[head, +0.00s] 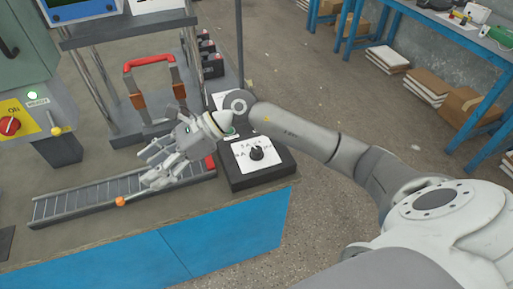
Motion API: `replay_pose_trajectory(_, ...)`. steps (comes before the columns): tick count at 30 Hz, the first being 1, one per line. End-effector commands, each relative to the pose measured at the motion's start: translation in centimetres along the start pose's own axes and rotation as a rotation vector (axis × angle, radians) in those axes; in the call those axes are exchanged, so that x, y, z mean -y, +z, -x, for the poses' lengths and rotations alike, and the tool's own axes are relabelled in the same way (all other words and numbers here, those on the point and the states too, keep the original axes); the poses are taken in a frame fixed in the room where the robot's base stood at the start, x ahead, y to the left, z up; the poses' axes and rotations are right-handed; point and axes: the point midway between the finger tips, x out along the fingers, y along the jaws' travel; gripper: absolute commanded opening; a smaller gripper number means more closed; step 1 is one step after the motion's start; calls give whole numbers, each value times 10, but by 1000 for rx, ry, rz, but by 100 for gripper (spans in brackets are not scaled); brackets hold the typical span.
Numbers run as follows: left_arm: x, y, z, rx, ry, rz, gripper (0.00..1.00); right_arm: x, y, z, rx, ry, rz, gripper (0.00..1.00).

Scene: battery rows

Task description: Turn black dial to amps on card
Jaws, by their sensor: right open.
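The black dial (257,153) sits on a white plate with small dark markings, on top of a black box (262,180) near the bench's right corner. The markings around the dial are too small to read. A white card (220,101) lies behind the box, partly covered by my right arm; its writing cannot be made out. My right gripper (150,167) is open and empty, to the left of the dial, above a roller track. It does not touch the dial. My left gripper is not in view.
The roller track (75,201) runs along the bench front. A frame with a red handle (148,62) stands behind it. A yellow panel with a red knob (10,126) is at far left. Black batteries (212,62) line up behind.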

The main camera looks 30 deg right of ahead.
Motion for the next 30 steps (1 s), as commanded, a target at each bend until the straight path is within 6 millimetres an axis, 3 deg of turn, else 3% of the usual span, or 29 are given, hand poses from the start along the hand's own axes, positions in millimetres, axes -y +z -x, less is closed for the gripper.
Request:
replay_pose_trajectory(3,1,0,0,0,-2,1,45,30,-52,39,-333,-4,147,55)
replay_pose_trajectory(6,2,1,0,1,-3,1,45,53,-90,88,-600,0,213,55)
replay_pose_trajectory(12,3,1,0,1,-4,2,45,78,-128,186,-989,11,224,55)
replay_pose_trajectory(15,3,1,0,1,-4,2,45,82,-134,216,-1091,18,206,55)
replay_pose_trajectory(20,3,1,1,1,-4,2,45,82,-142,231,-1149,26,191,55)
replay_pose_trajectory(30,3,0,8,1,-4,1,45,86,-195,206,-1147,29,189,55)
